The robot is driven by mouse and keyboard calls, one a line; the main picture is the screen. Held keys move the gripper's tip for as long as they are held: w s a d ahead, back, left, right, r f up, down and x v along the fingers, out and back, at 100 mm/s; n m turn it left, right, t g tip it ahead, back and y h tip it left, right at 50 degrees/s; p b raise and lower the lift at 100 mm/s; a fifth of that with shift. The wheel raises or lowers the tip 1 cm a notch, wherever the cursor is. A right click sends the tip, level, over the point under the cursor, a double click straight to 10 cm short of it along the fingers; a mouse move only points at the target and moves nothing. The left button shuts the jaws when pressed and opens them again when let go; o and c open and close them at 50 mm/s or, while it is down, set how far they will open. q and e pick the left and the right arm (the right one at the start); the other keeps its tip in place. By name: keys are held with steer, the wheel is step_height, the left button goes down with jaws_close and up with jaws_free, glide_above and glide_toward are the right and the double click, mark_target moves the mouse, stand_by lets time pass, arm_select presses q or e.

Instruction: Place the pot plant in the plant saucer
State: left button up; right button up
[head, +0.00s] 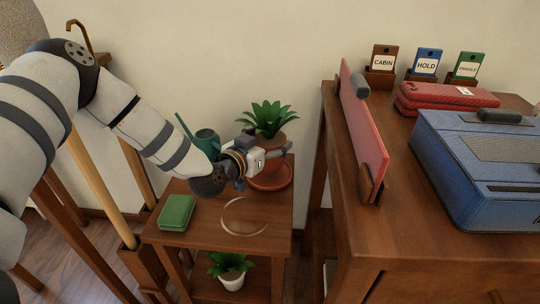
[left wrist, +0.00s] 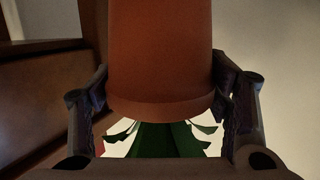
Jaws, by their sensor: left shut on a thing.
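The pot plant (head: 267,118) has a terracotta pot with pointed green leaves. It is upright at the back of the small wooden side table, over the round terracotta plant saucer (head: 270,183). My left gripper (head: 276,156) is shut on the pot from its front. In the left wrist view the pot (left wrist: 160,55) fills the space between the two fingers (left wrist: 162,105), with its leaves below the rim. The gripper hides the pot's lower part, so I cannot tell whether the pot touches the saucer. My right gripper is not in view.
A green watering can (head: 207,140) and a green box (head: 176,212) stand on the side table (head: 215,240). A clear round dish (head: 245,216) lies near its front. A white-potted plant (head: 231,277) is on the lower shelf. A taller wooden cabinet (head: 350,215) bounds the right.

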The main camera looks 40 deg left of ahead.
arm_select(q)
step_height(320, 180, down, 3)
steer(key=shift+f+b, duration=0.15)
steer(key=shift+b, duration=0.4)
steer(key=shift+r, duration=0.25)
steer(key=o, duration=1.4)
steer(key=shift+f, duration=0.25)
steer(key=shift+s+r, duration=0.1)
steer(key=shift+r, duration=0.15)
steer(key=p+v, duration=0.4)
steer(key=v, duration=0.8)
